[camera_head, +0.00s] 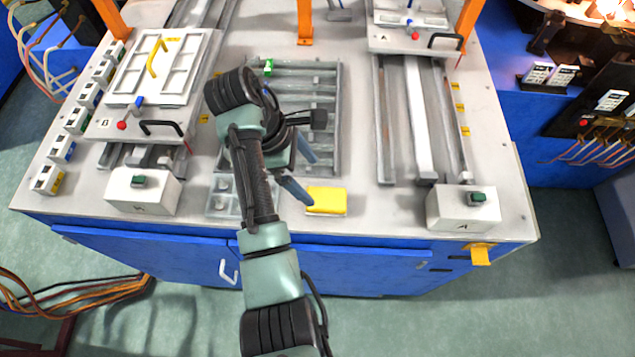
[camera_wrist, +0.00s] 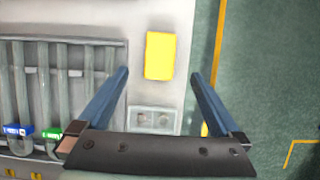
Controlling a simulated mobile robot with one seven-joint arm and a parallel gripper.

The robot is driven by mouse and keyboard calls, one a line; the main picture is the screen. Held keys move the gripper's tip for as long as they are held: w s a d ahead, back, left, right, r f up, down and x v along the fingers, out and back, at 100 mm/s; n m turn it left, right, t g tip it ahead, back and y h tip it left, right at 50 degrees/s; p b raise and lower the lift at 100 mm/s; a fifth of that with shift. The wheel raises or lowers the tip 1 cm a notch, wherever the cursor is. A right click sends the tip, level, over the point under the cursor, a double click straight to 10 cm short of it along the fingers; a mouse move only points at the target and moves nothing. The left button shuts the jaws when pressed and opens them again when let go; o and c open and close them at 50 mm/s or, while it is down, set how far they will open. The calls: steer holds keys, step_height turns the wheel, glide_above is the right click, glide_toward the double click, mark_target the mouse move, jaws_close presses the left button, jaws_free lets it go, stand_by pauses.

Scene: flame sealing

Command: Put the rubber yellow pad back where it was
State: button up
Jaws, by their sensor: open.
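The yellow pad (camera_head: 327,200) lies flat on the light worktop, near its front edge, to the right of a small grey tray. It also shows in the wrist view (camera_wrist: 160,56), whole and uncovered. My gripper (camera_head: 297,172) is above the worktop just to the left of and behind the pad in the head view. In the wrist view my gripper (camera_wrist: 159,76) is open and empty, with its blue fingers spread wide. The pad shows between and beyond the fingertips, and no contact with it is visible.
A grey slotted rack (camera_head: 325,120) with several bars stands behind the pad. A small grey tray (camera_head: 220,200) with round recesses lies left of it, partly behind my arm. White button boxes (camera_head: 142,191) (camera_head: 463,209) stand at both front corners. Bare worktop (camera_head: 385,215) lies right of the pad.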

steer(key=shift+v, duration=0.85)
steer(key=w+r+m+t+y, duration=0.3)
steer(key=w+r+m+t, duration=0.2)
steer(key=w+r+t, duration=0.55)
step_height(320, 180, up, 19)
steer(key=w+d+m+t, duration=0.1)
steer(key=w+m+t, duration=0.1)
steer(key=m+t, duration=0.25)
steer(key=s+d+r+m+t, duration=0.1)
steer(key=s+r+m+t, duration=0.2)
steer(key=s+r, duration=0.3)
steer(key=s+d+r+m+t, duration=0.1)
steer(key=s+r+t, duration=0.4)
steer(key=r, duration=0.8)
steer(key=s+d+r+m+t+y, duration=0.1)
steer(key=s+r+m+t, duration=0.3)
steer(key=s+r, duration=0.4)
step_height(320, 180, up, 2)
steer(key=shift+s+d+r+m, duration=0.15)
steer(key=shift+s+d+m, duration=0.2)
steer(key=shift+s+d, duration=0.1)
